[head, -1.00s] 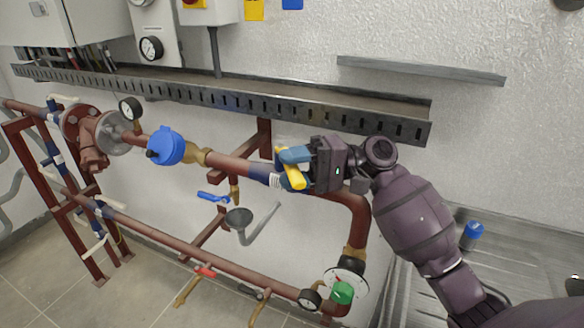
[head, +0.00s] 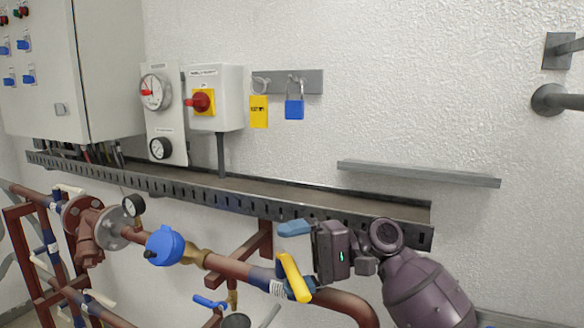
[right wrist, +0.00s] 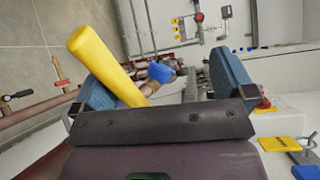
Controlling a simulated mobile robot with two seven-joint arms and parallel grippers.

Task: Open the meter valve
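The meter valve's long yellow handle (head: 294,277) slants down to the right, in front of the red-brown pipe (head: 228,267). The blue water meter (head: 165,246) sits on the same pipe to its left. My right gripper (head: 296,257) is at the handle with its blue fingers spread apart. In the right wrist view the yellow handle (right wrist: 108,65) passes close to the left finger of the open right gripper (right wrist: 163,85); the right finger is well clear. Whether the left finger touches the handle I cannot tell. My left gripper is not in view.
A perforated cable tray (head: 230,203) runs along the wall just above the pipe and my right gripper. The wall to the right is mostly clear.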

